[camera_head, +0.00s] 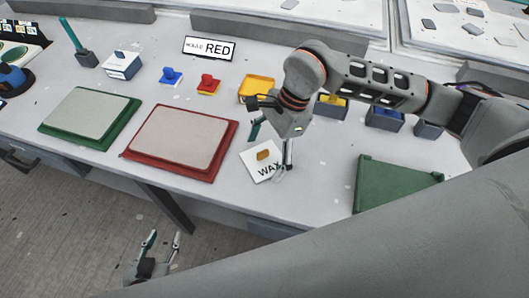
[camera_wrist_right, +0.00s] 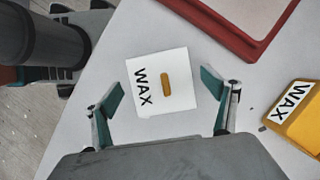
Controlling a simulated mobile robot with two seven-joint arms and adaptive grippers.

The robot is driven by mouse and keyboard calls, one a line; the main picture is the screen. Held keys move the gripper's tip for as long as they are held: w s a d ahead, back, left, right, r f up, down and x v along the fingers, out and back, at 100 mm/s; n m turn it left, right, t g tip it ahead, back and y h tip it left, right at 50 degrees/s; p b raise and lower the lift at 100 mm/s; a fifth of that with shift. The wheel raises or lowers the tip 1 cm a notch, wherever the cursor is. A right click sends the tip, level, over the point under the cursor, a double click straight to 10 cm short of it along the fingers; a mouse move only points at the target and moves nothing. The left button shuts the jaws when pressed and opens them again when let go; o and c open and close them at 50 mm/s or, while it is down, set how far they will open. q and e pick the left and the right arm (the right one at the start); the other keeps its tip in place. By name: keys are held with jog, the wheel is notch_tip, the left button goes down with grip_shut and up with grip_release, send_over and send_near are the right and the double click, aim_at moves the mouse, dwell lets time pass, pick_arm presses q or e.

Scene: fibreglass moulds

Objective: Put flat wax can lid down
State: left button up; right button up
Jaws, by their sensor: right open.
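The wax can lid (camera_head: 256,172) is a flat white square plate marked WAX with a small ochre handle on top. It appears to lie flat on the table, handle up, and also shows in the right wrist view (camera_wrist_right: 179,64). My right gripper (camera_head: 271,149) is open above the lid; in the right wrist view its fingers (camera_wrist_right: 163,91) are spread on either side of the lid, with nothing held between them. A yellow wax can (camera_wrist_right: 297,116) marked WAX stands to the right there. My left gripper (camera_head: 163,242) is open and empty, low beyond the table's front edge.
A red-framed mould (camera_head: 232,136) lies left of the lid, a green-framed mould (camera_head: 129,119) further left. Behind are blue and red pieces, a yellow container (camera_head: 256,86) and a RED sign (camera_head: 210,48).

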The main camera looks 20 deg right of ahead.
jog(key=shift+r, duration=0.2)
jog(key=v, duration=1.2)
jog(key=shift+b, duration=0.35)
